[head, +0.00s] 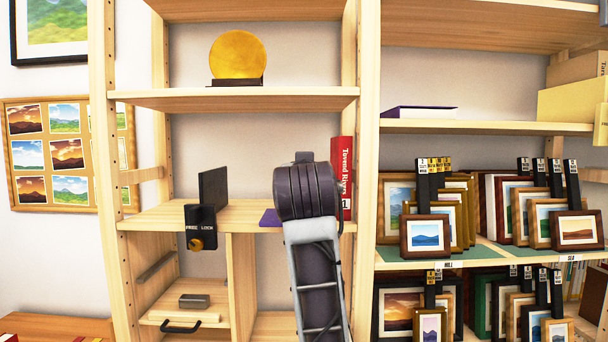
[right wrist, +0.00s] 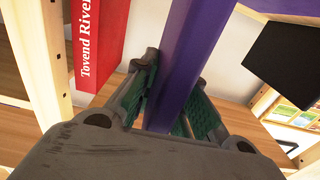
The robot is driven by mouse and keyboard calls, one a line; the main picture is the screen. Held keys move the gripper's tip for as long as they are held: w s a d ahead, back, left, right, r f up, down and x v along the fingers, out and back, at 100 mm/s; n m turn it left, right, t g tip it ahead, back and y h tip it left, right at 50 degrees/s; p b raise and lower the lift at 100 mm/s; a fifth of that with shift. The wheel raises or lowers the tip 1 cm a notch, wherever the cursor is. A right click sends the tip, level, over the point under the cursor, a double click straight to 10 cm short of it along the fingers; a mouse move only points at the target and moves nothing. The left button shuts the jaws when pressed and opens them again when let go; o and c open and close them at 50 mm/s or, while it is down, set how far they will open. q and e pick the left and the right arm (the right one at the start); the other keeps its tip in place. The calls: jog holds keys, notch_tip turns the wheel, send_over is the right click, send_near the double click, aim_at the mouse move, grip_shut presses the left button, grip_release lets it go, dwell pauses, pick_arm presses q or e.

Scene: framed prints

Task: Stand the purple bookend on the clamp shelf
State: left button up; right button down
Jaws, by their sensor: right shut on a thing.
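The purple bookend (right wrist: 190,45) stands between the fingers of my right gripper (right wrist: 170,88) in the right wrist view, and the green pads are shut on it. In the head view my right gripper (head: 307,188) is over the clamp shelf (head: 160,216); its wrist hides most of the bookend, and only a purple corner (head: 270,218) shows at its left. The frames do not show clearly whether the bookend touches the board. A black clamp (head: 201,228) marked FREE and LOCK, with a gold knob, sits on the shelf's front edge. My left gripper is not in view.
A red book (head: 341,178) stands upright right of my gripper. A black upright plate (head: 213,187) stands behind the clamp. A gold disc (head: 238,56) is on the shelf above. A flat purple item (head: 418,112) and framed prints (head: 425,233) fill the right bay.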

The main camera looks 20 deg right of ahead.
jog(key=shift+x, duration=2.45)
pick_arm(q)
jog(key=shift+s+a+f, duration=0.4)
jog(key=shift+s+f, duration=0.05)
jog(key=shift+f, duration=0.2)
pick_arm(e)
jog(key=f+x, duration=0.2)
jog(key=x, duration=0.6)
jog(key=shift+w, duration=0.2)
